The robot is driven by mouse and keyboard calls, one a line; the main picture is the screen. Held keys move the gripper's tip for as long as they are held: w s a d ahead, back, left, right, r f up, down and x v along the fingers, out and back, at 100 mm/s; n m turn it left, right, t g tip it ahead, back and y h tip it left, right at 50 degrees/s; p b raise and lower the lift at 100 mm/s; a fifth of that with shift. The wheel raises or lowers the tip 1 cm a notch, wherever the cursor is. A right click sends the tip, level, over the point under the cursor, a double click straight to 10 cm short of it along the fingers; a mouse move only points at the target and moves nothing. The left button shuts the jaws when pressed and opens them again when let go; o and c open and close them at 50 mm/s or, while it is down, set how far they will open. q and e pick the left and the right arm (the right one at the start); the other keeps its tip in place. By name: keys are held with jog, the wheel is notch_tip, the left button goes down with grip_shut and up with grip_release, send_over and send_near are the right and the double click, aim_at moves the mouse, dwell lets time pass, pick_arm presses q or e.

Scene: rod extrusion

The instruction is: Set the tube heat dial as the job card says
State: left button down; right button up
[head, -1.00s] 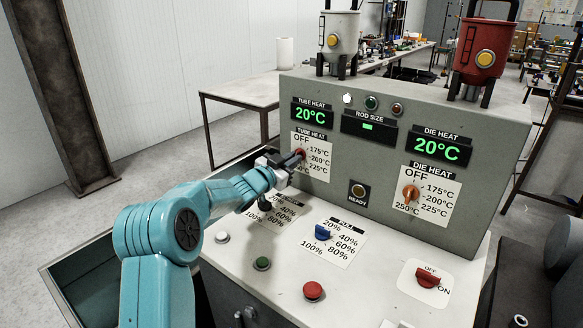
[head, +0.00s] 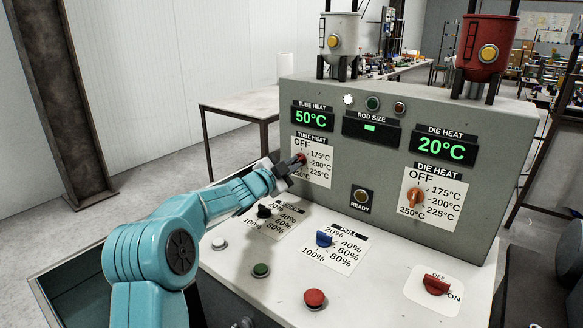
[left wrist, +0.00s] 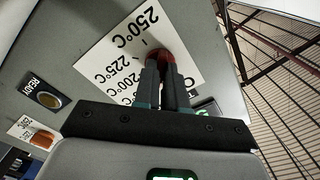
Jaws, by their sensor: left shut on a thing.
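The tube heat dial (head: 299,158) is an orange-red knob on a white scale marked OFF, 175, 200, 225 and 250°C, on the panel's left. My left gripper (head: 290,165) is shut on it and hides part of the knob and scale. In the left wrist view the dark fingers (left wrist: 167,82) close on the red knob (left wrist: 162,56); its exact setting cannot be told. The tube heat display (head: 313,118) reads 50°C in green. No job card is readable. My right gripper is not in view.
The die heat dial (head: 416,196) stands upright near OFF, under a display (head: 446,148) reading 20°C. Below are a blue pull dial (head: 324,238), a black dial (head: 265,211), a red button (head: 314,298) and a red switch (head: 436,284). Two hoppers stand on top.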

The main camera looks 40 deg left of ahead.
pick_arm(q)
jog(key=shift+r, duration=0.1)
jog(key=c, duration=1.2)
grip_release()
jog(key=shift+s, duration=0.1)
jog(key=s+d+b, duration=0.1)
jog(key=s+b, duration=0.1)
jog(key=s, duration=1.4)
jog(key=shift+d, duration=0.35)
